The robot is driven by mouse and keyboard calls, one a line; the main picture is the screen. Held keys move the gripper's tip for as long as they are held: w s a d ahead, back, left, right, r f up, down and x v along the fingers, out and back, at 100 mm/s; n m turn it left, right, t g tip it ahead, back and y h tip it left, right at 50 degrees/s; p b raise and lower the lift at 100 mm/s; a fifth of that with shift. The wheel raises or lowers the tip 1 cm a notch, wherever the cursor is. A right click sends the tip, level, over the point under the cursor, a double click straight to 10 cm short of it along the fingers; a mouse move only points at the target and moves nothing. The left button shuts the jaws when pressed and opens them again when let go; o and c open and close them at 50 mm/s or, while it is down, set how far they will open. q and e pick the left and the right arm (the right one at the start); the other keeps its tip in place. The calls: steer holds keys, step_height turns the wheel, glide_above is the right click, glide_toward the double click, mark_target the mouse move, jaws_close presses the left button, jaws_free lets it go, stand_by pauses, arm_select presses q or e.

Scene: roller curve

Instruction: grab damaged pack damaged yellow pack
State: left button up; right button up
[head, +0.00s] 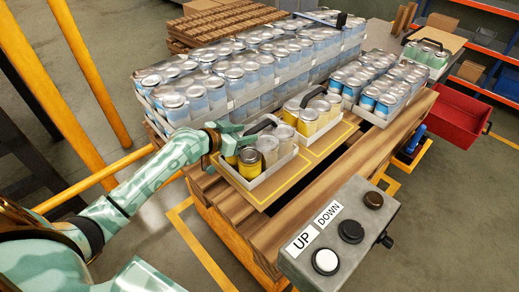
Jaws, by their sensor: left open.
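Two trays of yellow and cream cans stand on a wooden board (258,194) marked with yellow lines. The nearer yellow pack (262,181) has bright yellow cans at its near-left side, one with a dark brown top (250,156), and paler cans behind. A dark handle (262,124) rises over it. The other yellow pack (308,122) stands just behind and right, with its own dark handle. My left gripper (234,141) is open at the left end of the nearer pack, close to its handle; I cannot tell whether it touches. My right gripper is out of view.
Stacked blue-and-silver can trays (230,82) fill the pallet behind. Blue can packs (380,88) stand at right. A grey button box (340,240) labelled UP and DOWN is in front. A red bin (466,115) lies right. Yellow posts (62,85) stand at left.

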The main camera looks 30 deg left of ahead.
mark_target(257, 128)
arm_select(q)
steer(key=x, duration=0.2)
steer(key=r+b+x, duration=0.1)
steer(key=x, duration=0.2)
steer(key=shift+w+f, duration=0.1)
steer(key=shift+w, duration=0.3)
steer(key=shift+s, duration=0.1)
steer(key=shift+c, duration=1.3)
jaws_close()
